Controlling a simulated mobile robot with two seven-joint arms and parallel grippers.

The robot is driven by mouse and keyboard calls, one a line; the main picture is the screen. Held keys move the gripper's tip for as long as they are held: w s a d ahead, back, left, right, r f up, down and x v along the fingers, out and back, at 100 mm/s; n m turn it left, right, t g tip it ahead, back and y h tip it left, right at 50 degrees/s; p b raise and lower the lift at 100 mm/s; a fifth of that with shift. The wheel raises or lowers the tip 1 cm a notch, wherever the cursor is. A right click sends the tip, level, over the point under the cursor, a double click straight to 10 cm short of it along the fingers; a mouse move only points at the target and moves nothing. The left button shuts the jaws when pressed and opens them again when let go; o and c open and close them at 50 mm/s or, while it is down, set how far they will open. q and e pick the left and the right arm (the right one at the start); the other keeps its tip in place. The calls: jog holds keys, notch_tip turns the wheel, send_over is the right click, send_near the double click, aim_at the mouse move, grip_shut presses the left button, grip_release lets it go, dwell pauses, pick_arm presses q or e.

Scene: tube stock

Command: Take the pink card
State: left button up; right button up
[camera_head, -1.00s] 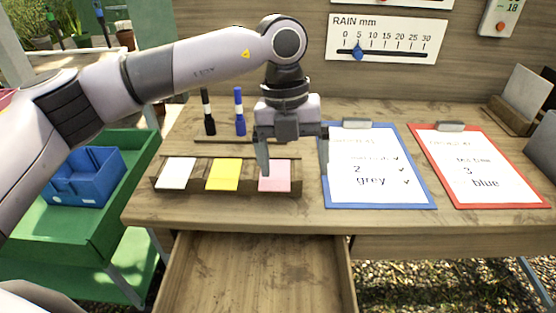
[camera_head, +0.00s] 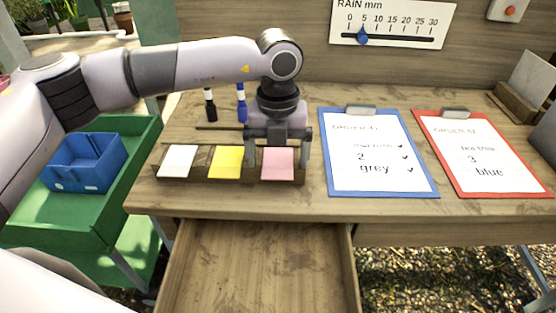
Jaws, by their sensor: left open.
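The pink card (camera_head: 277,165) lies at the right end of a wooden holder (camera_head: 201,179) on the bench, beside a yellow card (camera_head: 227,163) and a white card (camera_head: 178,161). My left gripper (camera_head: 276,166) is open, pointing down, with one finger at each side of the pink card. I cannot tell whether the fingers touch the card. My right gripper is not in view.
A blue-framed clipboard (camera_head: 332,181) and a red-framed clipboard (camera_head: 447,183) lie to the right. A black marker (camera_head: 210,107) and a blue marker (camera_head: 241,105) stand behind the cards. An open, empty drawer (camera_head: 255,265) juts out below. A blue bin (camera_head: 84,163) sits at left.

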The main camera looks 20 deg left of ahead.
pick_arm(q)
jog(key=shift+f, duration=0.1)
jog(key=c, duration=1.1)
